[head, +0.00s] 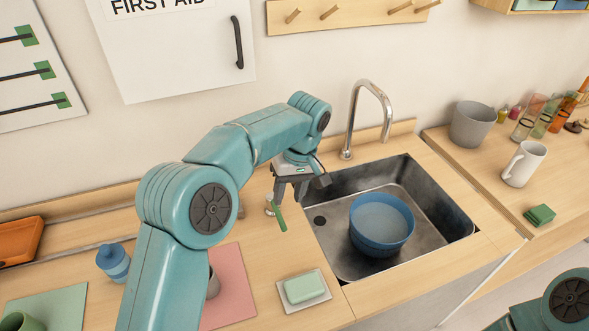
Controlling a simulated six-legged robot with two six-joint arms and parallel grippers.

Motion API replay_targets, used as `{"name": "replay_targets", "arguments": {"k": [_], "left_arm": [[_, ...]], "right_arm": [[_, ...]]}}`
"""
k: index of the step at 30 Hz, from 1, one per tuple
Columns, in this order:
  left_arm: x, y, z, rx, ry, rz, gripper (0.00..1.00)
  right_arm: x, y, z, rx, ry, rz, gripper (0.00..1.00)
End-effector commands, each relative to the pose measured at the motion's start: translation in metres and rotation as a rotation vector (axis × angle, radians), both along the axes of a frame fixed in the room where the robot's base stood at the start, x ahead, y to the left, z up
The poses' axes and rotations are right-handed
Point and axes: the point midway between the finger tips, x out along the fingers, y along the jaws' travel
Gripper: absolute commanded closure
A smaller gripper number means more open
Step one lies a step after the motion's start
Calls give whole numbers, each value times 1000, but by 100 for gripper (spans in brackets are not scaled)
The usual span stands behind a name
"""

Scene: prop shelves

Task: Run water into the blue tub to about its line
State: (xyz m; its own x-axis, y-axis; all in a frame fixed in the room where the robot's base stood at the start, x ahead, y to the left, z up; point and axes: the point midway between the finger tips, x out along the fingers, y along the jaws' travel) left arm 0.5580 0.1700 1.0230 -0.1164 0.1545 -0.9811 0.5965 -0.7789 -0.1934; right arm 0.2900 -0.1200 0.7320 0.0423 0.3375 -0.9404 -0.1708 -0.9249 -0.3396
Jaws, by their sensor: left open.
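The blue tub (370,243) stands upright in the metal sink (430,207). A paler, flat round surface shows inside it; I cannot tell for sure whether it is water, and I cannot make out a line. The chrome spout (386,118) arches over the back of the sink, and no stream shows below its end. A tap lever with a green handle (279,217) stands on the counter left of the sink. My left gripper (291,194) is open, pointing down just above and beside the lever, with nothing seen between its fingers. My right gripper is out of view.
A soap dish with green soap (304,288) lies in front of the lever. A grey bucket (471,125), white mug (523,164) and green sponge (539,215) are on the right counter.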

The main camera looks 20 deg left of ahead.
Motion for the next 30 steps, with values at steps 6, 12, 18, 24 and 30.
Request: {"name": "replay_targets", "arguments": {"k": [6, 12, 18, 24, 30], "left_arm": [[7, -9, 55, -2, -4, 0, 58], [9, -13, 78, -1, -1, 0, 58], [9, -13, 82, 0, 1, 0, 58], [9, -13, 82, -1, 1, 0, 58], [10, -13, 82, -1, 1, 0, 58]], "right_arm": [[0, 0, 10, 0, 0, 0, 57], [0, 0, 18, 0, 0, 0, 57], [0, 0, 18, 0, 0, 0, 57], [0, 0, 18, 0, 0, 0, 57], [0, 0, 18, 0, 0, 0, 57]]}}
